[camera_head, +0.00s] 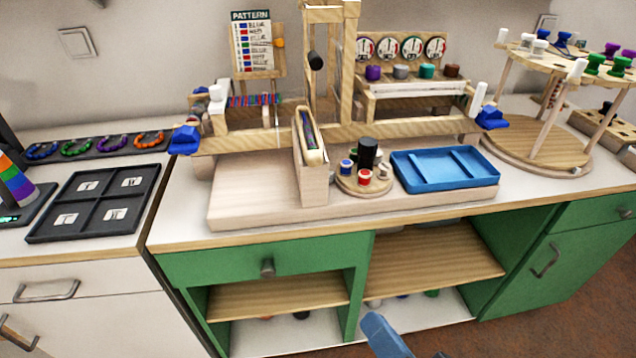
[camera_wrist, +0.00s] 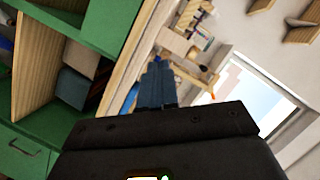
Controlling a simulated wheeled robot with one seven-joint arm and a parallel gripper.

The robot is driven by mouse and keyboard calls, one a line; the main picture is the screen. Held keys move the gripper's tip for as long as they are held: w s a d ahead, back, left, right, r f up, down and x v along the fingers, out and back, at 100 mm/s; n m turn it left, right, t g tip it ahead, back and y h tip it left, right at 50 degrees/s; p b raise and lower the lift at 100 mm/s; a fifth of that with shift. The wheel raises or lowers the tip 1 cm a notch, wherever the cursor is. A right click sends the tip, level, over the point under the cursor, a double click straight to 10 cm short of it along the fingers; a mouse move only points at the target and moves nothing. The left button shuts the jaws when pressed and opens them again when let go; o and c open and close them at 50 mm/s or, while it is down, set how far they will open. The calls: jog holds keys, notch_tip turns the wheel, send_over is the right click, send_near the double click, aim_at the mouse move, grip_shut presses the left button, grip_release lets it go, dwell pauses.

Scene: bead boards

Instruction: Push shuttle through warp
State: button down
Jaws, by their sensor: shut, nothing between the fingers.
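The wooden loom (camera_head: 400,130) stands on the worktop, with a long front beam and a tall upright frame. Red and blue warp threads (camera_head: 252,100) show at its left part. A light wooden shuttle (camera_head: 316,157) with dark and coloured thread inside stands tilted in a wooden holder (camera_head: 312,185) in front of the beam. My gripper (camera_head: 385,338) shows as blue-grey fingers at the bottom edge of the head view, low in front of the cabinet and well apart from the shuttle. In the wrist view its fingers (camera_wrist: 156,85) are together and empty. The shuttle cannot be made out there.
A blue tray (camera_head: 445,186) and a round bobbin stand (camera_head: 352,184) sit right of the holder. A dark four-part tray (camera_head: 88,237) lies left. A tiered spool stand (camera_head: 537,150) is at right. Green cabinet shelves (camera_head: 436,262) are open below the worktop.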

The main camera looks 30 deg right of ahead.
aim_at(316, 161)
jog(key=w+r+m+t+h, duration=0.2)
jog(key=w+r+m+h, duration=0.2)
jog(key=w+r+m, duration=0.5)
jog(key=shift+m, duration=0.5)
jog(key=p+x, duration=0.1)
jog(key=x, duration=0.3)
jog(key=f+p+x, duration=0.1)
jog(key=p+x, duration=0.1)
jog(key=x, duration=0.3)
jog(key=p+x, duration=0.2)
jog(key=x, duration=0.3)
jog(key=shift+w+a+f, duration=0.15)
jog(key=shift+a+f, duration=0.1)
jog(key=shift+a, duration=0.1)
jog(key=shift+w+f, duration=0.1)
jog(key=shift+w, duration=0.1)
